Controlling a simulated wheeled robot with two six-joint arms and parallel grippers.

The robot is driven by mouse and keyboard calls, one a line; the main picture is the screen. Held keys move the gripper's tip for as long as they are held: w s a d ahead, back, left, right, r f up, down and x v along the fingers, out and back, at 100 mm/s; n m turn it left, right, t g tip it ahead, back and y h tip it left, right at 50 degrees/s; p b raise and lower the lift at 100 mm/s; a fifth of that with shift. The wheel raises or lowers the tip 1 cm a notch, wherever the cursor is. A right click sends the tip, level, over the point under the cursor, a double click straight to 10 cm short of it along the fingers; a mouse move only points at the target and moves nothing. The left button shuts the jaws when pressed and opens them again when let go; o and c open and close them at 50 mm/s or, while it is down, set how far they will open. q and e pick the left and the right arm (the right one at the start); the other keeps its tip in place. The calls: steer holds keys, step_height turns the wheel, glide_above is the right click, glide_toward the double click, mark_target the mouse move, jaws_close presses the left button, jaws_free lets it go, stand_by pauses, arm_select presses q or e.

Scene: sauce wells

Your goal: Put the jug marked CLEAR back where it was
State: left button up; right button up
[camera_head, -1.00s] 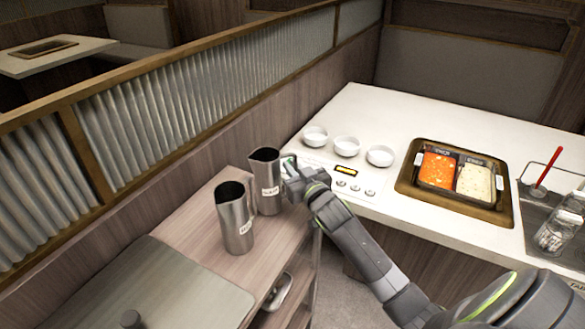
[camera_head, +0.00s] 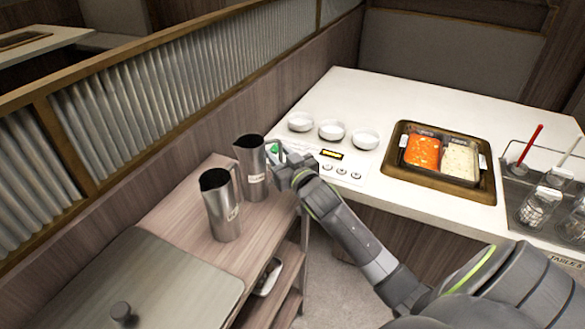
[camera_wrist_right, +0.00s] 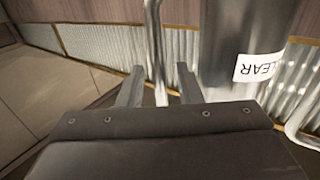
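Two steel jugs stand upright on a wooden cart top. The back jug (camera_head: 249,165) is beside my right gripper (camera_head: 273,152); its label is too small to read in the head view. In the right wrist view a jug labelled CLEAR (camera_wrist_right: 238,25) is just right of my right gripper (camera_wrist_right: 160,78). A thin steel handle (camera_wrist_right: 154,35) runs between that gripper's two fingers, with visible gaps on both sides, so the fingers are open around it. Where the handle joins a jug is out of view. The front jug (camera_head: 221,207) also has a label. My left gripper is not in view.
The cart top (camera_head: 178,225) has a grey lid (camera_head: 150,275) at its front. The white table (camera_head: 400,95) behind holds three white bowls (camera_head: 332,130), a control panel and a two-section sauce tray (camera_head: 400,180). A ribbed partition (camera_head: 150,100) runs along the left.

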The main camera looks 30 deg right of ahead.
steer(key=s+b, duration=0.1)
steer(key=s, duration=1)
steer(key=shift+a, duration=0.3)
steer(key=shift+s, duration=0.1)
